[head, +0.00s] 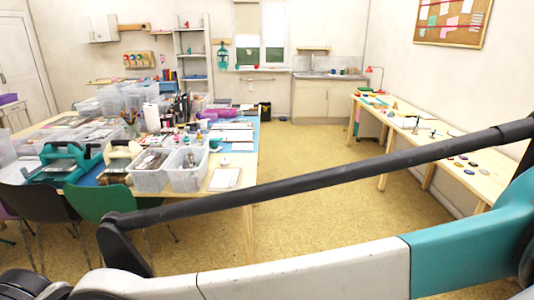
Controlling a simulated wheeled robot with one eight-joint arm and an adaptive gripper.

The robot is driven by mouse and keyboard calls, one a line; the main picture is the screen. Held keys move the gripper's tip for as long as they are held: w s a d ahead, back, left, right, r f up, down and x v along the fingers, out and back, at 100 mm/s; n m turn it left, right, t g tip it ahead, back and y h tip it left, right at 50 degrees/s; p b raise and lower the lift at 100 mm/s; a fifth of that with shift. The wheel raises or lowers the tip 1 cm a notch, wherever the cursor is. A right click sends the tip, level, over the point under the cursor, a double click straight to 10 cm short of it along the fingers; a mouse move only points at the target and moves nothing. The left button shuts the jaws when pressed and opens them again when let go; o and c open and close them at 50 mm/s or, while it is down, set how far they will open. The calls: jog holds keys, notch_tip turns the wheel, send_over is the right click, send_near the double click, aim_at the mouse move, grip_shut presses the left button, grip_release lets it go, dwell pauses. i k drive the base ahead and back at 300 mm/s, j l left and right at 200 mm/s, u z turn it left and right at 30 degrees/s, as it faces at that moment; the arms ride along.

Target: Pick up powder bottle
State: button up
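I cannot single out the powder bottle for certain at this distance. A white upright cylinder (151,117) stands among the clutter on the left table (243,172). Several small coloured containers (203,124) stand to its right, too small to identify. My arm crosses the foreground, with a dark bar above white and teal links. My gripper is not in this view, so its state and contents are hidden.
A long narrow table (420,128) with small items runs along the right wall. The floor (315,150) between the tables is clear.

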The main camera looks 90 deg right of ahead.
aim_at(190, 155)
jog(key=z, duration=2.2)
jog(key=i, duration=0.25)
